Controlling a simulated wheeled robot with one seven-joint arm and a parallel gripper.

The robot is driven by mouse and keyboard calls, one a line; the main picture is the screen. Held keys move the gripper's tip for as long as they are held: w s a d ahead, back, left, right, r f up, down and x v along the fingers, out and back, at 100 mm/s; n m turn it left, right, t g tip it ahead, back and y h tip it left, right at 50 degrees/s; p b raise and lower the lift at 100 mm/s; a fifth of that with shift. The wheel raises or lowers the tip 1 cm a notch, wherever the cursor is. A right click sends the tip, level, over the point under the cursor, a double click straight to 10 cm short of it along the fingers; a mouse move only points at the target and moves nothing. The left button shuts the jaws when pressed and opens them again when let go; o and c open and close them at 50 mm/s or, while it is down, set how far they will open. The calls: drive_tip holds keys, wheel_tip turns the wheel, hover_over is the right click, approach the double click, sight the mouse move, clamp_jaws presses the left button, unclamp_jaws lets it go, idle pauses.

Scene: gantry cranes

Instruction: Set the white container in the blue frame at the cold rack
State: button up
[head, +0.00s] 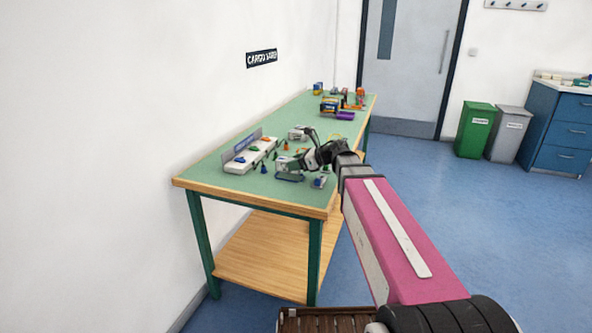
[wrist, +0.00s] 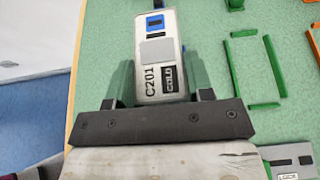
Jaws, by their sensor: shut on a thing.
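The white container (wrist: 157,50), marked C201 and COLD with a blue patch on top, sits between the two green fingers of my gripper (wrist: 160,80) in the wrist view. My gripper is shut on it. In the head view my gripper (head: 291,163) is over the near part of the green table, just right of a white rack (head: 250,157) with blue, orange and green pieces. I cannot read the rack's sign. I cannot make out a whole blue frame.
Green strips (wrist: 240,66) and orange strips (wrist: 272,66) outline frames on the table (wrist: 220,15), right of the container. A grey block (wrist: 292,160) lies lower right. Several coloured items, one of them purple (head: 345,116), stand at the table's far end.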

drive_tip(key=shift+f, duration=1.35)
drive_tip(key=shift+f, duration=0.1)
drive_tip(key=o, duration=1)
drive_tip(key=shift+d, duration=0.15)
drive_tip(key=v, duration=1.2)
